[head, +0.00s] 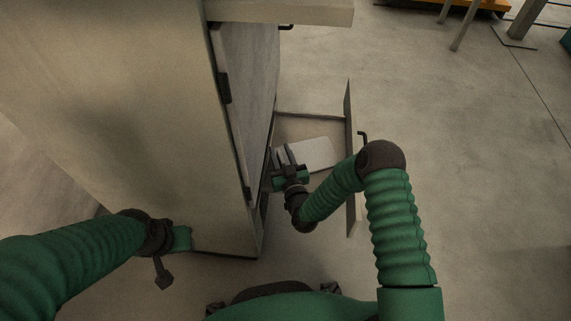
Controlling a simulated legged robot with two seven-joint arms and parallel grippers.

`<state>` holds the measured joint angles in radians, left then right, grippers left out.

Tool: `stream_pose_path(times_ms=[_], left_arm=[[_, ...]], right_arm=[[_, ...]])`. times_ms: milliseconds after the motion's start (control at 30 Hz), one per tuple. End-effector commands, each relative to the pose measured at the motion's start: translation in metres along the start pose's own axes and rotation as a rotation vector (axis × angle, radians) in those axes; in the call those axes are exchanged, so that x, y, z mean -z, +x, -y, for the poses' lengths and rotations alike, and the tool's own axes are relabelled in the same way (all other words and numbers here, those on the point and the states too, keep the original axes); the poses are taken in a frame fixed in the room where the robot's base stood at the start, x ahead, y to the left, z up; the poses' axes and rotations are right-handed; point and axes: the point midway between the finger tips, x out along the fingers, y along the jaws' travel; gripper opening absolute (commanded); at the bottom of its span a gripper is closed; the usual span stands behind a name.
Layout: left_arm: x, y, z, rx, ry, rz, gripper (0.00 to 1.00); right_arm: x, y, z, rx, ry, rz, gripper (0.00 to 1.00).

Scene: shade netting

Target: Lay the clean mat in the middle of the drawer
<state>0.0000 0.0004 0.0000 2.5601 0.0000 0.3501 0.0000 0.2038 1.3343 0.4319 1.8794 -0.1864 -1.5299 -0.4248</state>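A pale, flat mat (316,152) lies inside the pulled-out drawer (310,116), toward its middle and front. The drawer sticks out to the right from the cabinet, with its front panel (349,125) on the right. My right gripper (283,154) reaches into the drawer at its cabinet side, beside the mat's left edge. Its two fingers stand apart with a gap between them, and I see nothing held. My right forearm hides the near part of the drawer. My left gripper (166,272) hangs low beside the cabinet, away from the drawer; its fingers are not clear.
The tall beige cabinet (140,110) fills the left, with a grey door panel (246,80) and a jutting top (285,11). A dark handle (363,136) is on the drawer front.

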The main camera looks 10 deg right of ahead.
Motion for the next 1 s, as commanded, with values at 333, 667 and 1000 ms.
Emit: stream_pose_path(times_ms=[333, 667, 1000], left_arm=[[0.012, -0.049, 0.000, 0.000, 0.000, -0.001, 0.36], [0.013, -0.053, 0.000, 0.000, 0.000, -0.001, 0.36], [0.013, -0.053, 0.000, 0.000, 0.000, 0.000, 0.36]], right_arm=[[0.006, -0.090, 0.001, 0.003, 0.002, 0.003, 0.34], [0.004, -0.107, 0.002, 0.011, -0.002, 0.005, 0.34], [0.044, -0.087, -0.017, 0.160, -0.117, 0.554, 0.34]])
